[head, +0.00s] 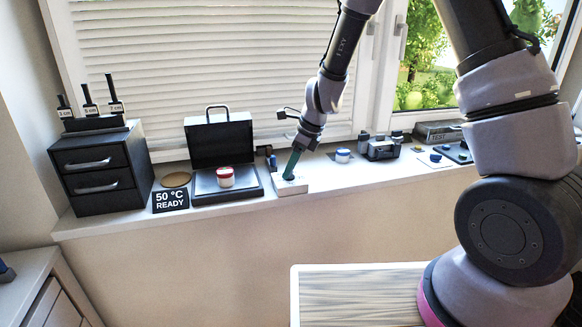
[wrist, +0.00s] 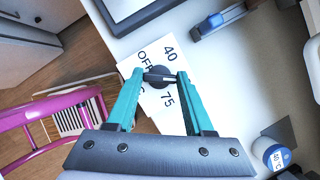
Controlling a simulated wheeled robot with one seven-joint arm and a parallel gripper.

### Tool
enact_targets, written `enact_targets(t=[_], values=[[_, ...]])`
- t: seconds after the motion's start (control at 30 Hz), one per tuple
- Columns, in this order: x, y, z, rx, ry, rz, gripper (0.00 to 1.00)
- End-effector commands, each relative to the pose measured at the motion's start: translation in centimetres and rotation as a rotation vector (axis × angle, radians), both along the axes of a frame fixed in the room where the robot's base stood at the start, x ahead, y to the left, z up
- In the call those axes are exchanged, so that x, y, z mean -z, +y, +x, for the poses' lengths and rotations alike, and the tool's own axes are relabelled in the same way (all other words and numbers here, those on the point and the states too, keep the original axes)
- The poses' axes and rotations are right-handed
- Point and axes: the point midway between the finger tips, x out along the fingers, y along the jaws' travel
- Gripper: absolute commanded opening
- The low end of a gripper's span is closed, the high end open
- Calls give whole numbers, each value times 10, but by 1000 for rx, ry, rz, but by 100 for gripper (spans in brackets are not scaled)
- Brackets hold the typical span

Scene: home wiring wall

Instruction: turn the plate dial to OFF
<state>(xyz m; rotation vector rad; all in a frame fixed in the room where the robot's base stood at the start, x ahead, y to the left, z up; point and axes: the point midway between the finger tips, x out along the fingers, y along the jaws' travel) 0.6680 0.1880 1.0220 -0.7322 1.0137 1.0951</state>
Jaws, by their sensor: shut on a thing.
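The plate dial (wrist: 160,77) is a small dark round knob on a white face in the wrist view. The labels 40, 75 and OFF stand around it, and another label is partly hidden by a finger. My gripper (wrist: 160,79) is shut on the knob, one teal finger on each side. Which label the knob points to cannot be told. In the head view my gripper (head: 290,173) reaches down to the white dial box (head: 296,187) on the sill, hiding the knob.
A sign reading 50 °C READY (head: 170,198) and a black drawer unit (head: 100,170) stand at the left. A blue-lidded jar (head: 343,155) and dark devices (head: 381,148) stand right of the dial box. The window blind (head: 210,60) is behind.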

Motion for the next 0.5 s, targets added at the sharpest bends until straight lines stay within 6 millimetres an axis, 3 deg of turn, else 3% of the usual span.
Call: enact_targets(t=[0.27, 0.5], values=[[0, 0, 2, -113, 0, 1, 0], [0, 0, 3, -313, 1, 1, 0]])
